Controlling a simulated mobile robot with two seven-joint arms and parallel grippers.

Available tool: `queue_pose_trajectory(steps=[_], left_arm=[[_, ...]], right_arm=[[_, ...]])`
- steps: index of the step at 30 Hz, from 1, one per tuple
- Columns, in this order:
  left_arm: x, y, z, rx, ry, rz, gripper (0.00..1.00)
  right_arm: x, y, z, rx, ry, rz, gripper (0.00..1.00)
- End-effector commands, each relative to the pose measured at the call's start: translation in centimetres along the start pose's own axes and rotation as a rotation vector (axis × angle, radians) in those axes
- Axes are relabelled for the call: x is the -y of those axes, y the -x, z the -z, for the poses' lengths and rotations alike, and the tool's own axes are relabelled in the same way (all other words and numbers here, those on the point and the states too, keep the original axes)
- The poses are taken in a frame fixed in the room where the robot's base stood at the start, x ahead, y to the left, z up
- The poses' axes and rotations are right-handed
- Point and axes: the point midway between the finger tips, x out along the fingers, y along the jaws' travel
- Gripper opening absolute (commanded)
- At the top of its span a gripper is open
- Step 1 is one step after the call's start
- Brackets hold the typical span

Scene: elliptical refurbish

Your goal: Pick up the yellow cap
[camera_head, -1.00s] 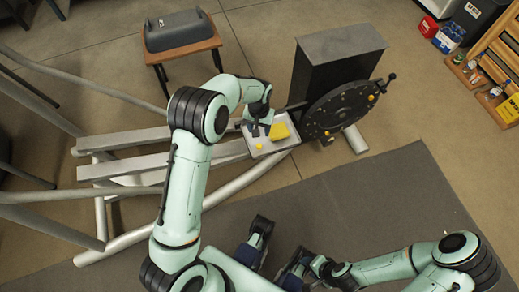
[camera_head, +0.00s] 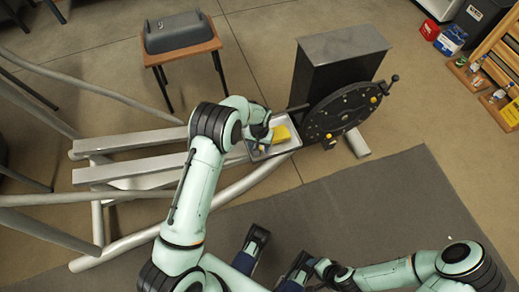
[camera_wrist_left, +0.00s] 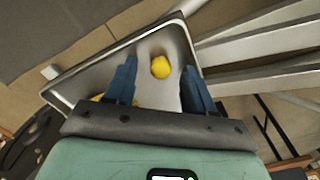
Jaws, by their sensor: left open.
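The yellow cap (camera_wrist_left: 160,67) lies in a grey metal tray (camera_wrist_left: 85,73). In the left wrist view it shows in line with the gap between the two blue fingers of my left gripper (camera_wrist_left: 159,72), with clear space on both sides. The fingers are open and hold nothing; their height above the cap is hard to judge. In the head view my left gripper (camera_head: 261,143) is over the left part of the tray (camera_head: 287,149) and hides the cap.
A yellow block (camera_head: 280,133) lies in the tray, right of my left gripper. A black dial wheel (camera_head: 340,112) on a dark cabinet (camera_head: 340,60) stands close to the tray's right. Metal rails (camera_head: 130,145) run at left. A small table (camera_head: 182,45) stands behind.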

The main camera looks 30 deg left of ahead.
Motion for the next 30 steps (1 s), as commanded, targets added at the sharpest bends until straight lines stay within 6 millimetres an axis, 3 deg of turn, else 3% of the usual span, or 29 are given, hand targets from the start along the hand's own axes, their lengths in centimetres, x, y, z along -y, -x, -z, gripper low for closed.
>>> queue_pose_trajectory(steps=[8,13,30], left_arm=[[0.02,-0.69,0.06,-0.002,0.0,-0.001,0.54],[0.02,-0.68,0.05,-0.002,0.0,0.0,0.0],[0.02,-0.39,0.07,-0.002,0.0,0.0,0.0]], right_arm=[[-0.05,-0.13,0.27,-0.007,-0.001,0.0,0.5],[-0.05,-0.14,0.23,-0.006,-0.001,0.0,0.5],[-0.02,-0.08,0.12,-0.003,0.0,0.0,0.5]])
